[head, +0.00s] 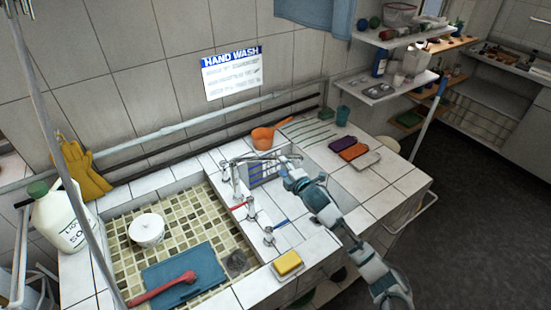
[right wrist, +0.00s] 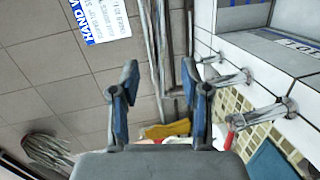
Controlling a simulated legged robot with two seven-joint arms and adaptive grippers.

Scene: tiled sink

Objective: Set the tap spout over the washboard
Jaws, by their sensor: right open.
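The metal tap spout (head: 250,158) stands at the ledge between the two basins in the head view. In that view it runs to the right across the top of the blue-and-white washboard (head: 264,173), which leans in the small right basin. How far its tip reaches over the board is hard to tell. My right gripper (head: 288,166) is at the right end of the spout and partly covers the washboard. In the right wrist view its two fingers (right wrist: 162,88) are apart with nothing between them. My left gripper is not in view.
Red-handled (head: 250,207) and blue-handled (head: 270,234) taps stand in front of the spout. An orange scoop (head: 264,137) lies behind. A yellow sponge (head: 288,262) is at the front edge. The large left basin holds a white tub (head: 146,229) and blue board (head: 187,270).

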